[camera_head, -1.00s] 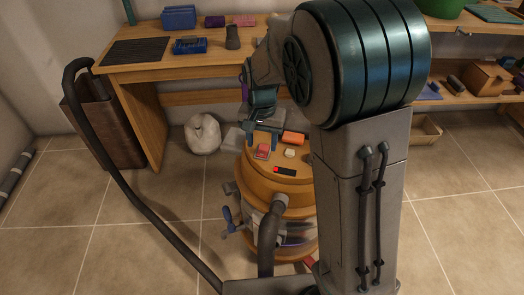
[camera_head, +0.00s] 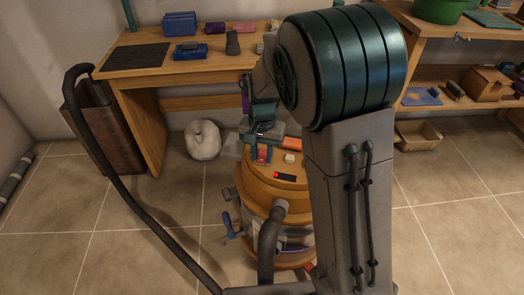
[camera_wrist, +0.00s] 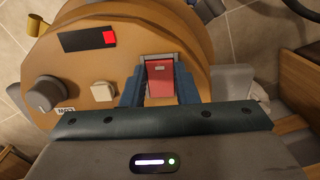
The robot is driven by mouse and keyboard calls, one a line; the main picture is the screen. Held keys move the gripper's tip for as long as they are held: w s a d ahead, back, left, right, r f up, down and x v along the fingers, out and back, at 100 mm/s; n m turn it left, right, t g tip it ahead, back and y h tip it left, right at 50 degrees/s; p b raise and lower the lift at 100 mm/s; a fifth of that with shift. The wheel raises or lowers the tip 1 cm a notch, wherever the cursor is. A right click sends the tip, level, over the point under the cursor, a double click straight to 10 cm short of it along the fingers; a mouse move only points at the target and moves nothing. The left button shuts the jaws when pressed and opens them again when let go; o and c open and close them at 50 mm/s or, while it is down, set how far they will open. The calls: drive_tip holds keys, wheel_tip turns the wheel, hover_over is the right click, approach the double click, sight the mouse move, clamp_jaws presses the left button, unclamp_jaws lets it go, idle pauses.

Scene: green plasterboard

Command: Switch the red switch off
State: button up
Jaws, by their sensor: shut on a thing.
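The red switch (camera_wrist: 159,78) is a small red rocker in a grey frame on top of an orange-brown drum-shaped machine (camera_wrist: 200,38). In the head view the red switch (camera_head: 262,154) is partly covered by my gripper (camera_head: 262,147). In the wrist view the two blue fingers of my gripper (camera_wrist: 159,88) stand on either side of the switch, close against its frame, and are shut on it. The rocker's face shows between the fingers. I cannot tell for sure which way the rocker is tilted.
Beside the switch are a white button (camera_wrist: 104,91), a grey knob (camera_wrist: 44,93) and a black panel with a red square (camera_wrist: 82,41). A wooden workbench (camera_head: 125,62) with tools stands behind the machine. A white bag (camera_head: 203,140) lies on the floor. Tiled floor is clear at the front left.

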drive_tip(key=shift+w+d+r+g+p, duration=0.2)
drive_tip(key=shift+r+g+p, duration=0.3)
drive_tip(key=shift+p, duration=0.6)
drive_tip(key=shift+w+a+f+g+y+p, duration=0.15)
drive_tip(key=shift+f+g+y+p, duration=0.25)
drive_tip(key=shift+g+p, duration=0.45)
drive_tip(key=o, duration=1)
drive_tip(key=p+v, duration=0.3)
drive_tip(key=v, duration=1)
drive_tip(key=shift+r, duration=0.4)
